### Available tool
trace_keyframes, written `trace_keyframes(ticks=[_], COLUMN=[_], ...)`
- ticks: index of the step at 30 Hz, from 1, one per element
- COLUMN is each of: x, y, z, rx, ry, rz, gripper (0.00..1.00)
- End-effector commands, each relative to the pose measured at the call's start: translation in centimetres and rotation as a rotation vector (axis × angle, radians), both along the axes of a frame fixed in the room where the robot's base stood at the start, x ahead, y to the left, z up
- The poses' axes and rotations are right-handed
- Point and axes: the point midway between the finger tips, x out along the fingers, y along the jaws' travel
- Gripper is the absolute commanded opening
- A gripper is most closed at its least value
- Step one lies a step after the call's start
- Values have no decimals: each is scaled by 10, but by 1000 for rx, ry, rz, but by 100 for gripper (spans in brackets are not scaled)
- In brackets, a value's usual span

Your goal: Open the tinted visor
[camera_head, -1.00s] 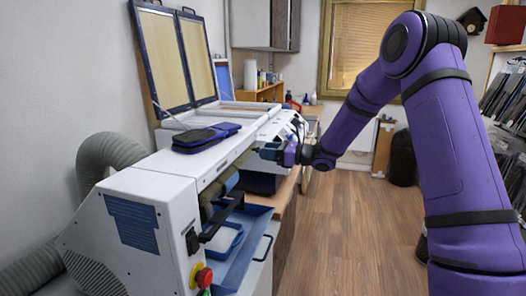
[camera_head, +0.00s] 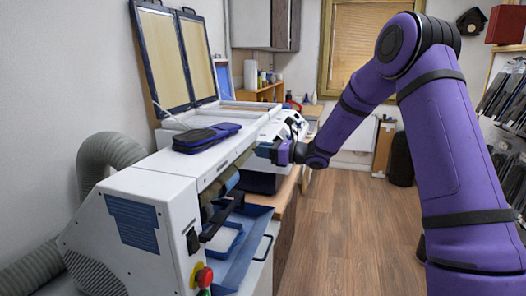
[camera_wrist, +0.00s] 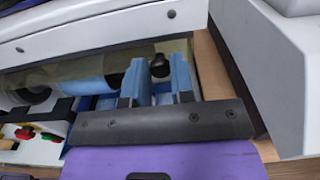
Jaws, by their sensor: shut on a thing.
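The tinted visor (camera_wrist: 78,70) is an olive, see-through strip under the white machine's front edge in the wrist view. In the head view it shows as a narrow olive band (camera_head: 244,158) along the machine's front. A black knob (camera_wrist: 160,66) sits at the visor's right end in the wrist view. My gripper (camera_wrist: 158,78) has its two blue fingers on either side of this knob and is shut on it. In the head view my gripper (camera_head: 266,152) is at the far end of the machine's front, its fingertips partly hidden.
The white machine (camera_head: 155,184) carries a dark blue pouch (camera_head: 206,137) on top. A blue tray (camera_head: 226,238) is below its front. A red button (camera_head: 204,277) is at the near end. Another white machine (camera_wrist: 262,60) stands close on the right in the wrist view. The floor is clear.

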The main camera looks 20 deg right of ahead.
Motion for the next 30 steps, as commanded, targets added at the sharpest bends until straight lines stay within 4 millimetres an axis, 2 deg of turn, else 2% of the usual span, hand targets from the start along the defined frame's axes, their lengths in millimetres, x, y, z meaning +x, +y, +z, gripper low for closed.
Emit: trace_keyframes(ticks=[11, 30], x=[-2, -3], y=[-3, -4], z=[9, 32], rx=[-172, -664], ry=[108, 432], rz=[0, 0], gripper=[0, 0])
